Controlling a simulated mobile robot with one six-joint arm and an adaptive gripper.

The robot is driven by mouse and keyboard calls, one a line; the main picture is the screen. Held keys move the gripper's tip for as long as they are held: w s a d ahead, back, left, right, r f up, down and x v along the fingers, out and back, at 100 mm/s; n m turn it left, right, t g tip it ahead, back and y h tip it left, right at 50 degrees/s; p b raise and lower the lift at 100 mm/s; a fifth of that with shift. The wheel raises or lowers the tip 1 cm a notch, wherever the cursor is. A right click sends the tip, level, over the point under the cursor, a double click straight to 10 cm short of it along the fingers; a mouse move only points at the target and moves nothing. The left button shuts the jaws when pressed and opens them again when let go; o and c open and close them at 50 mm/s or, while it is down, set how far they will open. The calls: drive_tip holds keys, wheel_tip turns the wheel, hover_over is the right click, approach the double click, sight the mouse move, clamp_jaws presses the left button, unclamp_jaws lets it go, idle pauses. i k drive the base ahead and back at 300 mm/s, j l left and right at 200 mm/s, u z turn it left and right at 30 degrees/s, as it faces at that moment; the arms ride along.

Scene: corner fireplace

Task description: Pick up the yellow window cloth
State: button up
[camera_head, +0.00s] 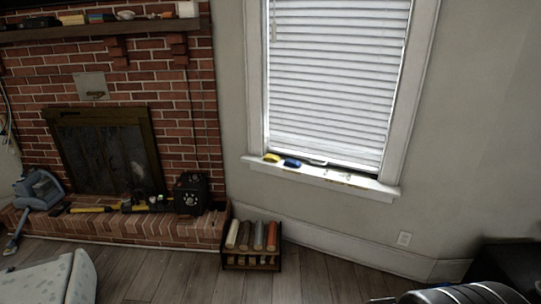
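A small yellow item (271,157), which looks like the yellow window cloth, lies at the left end of the white window sill (362,186). A blue item (292,162) lies just to its right, very close to it; I cannot tell whether they touch. Closed white blinds (337,80) hang behind them. The yellow item is small in the picture, so its folds are not clear. My gripper is not in view.
A dark rack with several logs (258,236) stands on the floor below the sill's left end. The brick hearth (130,228) at left holds a black box (191,193) and a blue-grey appliance (38,188). A pale spotted piece (48,281) is at bottom left. Wooden floor between is clear.

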sight(269, 158)
drive_tip(key=i+l, duration=0.1)
drive_tip(key=i, duration=0.45)
drive_tip(key=i+l, duration=0.1)
drive_tip(key=i, duration=0.5)
drive_tip(key=i+l+u, duration=0.1)
drive_tip(key=i, duration=0.5)
drive_tip(key=i+l, duration=0.2)
drive_tip(key=i, duration=0.35)
drive_tip(key=i+l, duration=0.15)
drive_tip(key=i, duration=0.4)
drive_tip(key=i+l+u, duration=0.1)
drive_tip(key=i, duration=0.5)
